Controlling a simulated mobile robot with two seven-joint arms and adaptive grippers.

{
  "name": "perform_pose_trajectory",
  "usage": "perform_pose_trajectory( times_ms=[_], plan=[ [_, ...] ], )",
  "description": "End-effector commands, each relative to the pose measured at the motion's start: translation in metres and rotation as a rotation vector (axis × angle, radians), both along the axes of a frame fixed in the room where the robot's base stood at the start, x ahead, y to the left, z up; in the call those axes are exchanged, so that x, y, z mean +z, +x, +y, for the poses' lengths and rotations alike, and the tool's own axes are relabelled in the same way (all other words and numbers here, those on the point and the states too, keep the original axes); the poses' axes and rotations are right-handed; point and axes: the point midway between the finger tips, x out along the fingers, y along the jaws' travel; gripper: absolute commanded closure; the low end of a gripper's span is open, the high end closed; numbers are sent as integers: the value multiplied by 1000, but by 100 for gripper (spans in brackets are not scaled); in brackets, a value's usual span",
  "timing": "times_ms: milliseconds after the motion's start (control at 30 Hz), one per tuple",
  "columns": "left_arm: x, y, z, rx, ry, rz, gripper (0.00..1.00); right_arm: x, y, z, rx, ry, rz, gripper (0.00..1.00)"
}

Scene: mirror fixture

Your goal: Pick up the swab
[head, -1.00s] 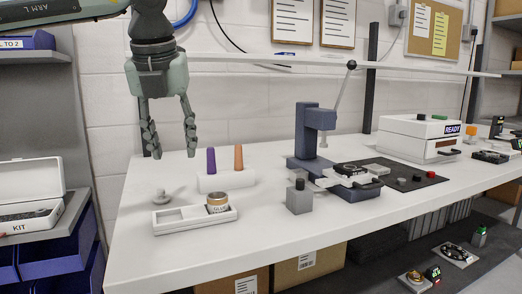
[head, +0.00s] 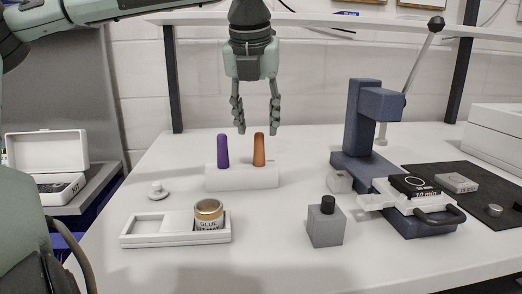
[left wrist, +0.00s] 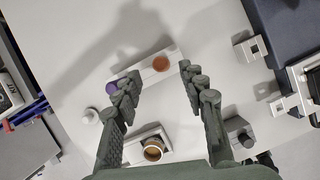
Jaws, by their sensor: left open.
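Two rounded handles stand upright in a white block (head: 240,178): a purple one (head: 223,151) and an orange one (head: 259,150). I cannot tell from the pictures which of them is the swab; their lower ends are hidden in the block. My left gripper (head: 256,124) points down, open and empty, just above the orange handle in the head view. In the left wrist view the orange handle (left wrist: 161,63) shows between the open fingertips (left wrist: 160,72). The purple handle (left wrist: 116,86) lies beside the left finger, partly covered by it. My right gripper is not in view.
In front stands a white tray (head: 140,238) with a glue jar (head: 209,214). A small white knob (head: 157,190) is at left. A grey block with black cap (head: 326,222) and a blue press (head: 372,120) stand at right. A shelf (head: 340,25) runs behind.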

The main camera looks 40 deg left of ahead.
Motion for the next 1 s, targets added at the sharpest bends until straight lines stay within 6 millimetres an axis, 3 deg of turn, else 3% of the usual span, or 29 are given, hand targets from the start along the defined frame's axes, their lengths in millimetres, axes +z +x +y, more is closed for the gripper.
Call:
perform_pose_trajectory(
  times_ms=[233, 567, 867, 1000],
  plan=[
    [-31, 14, 10, 1, -1, 1, 58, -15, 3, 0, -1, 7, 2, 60],
    [-38, 16, 12, 2, -1, 0, 60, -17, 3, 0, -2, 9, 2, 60],
    [-37, 16, 12, 2, -1, 0, 97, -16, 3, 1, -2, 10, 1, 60],
    [-37, 16, 12, 2, -1, 0, 100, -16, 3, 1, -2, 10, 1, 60]
  ],
)
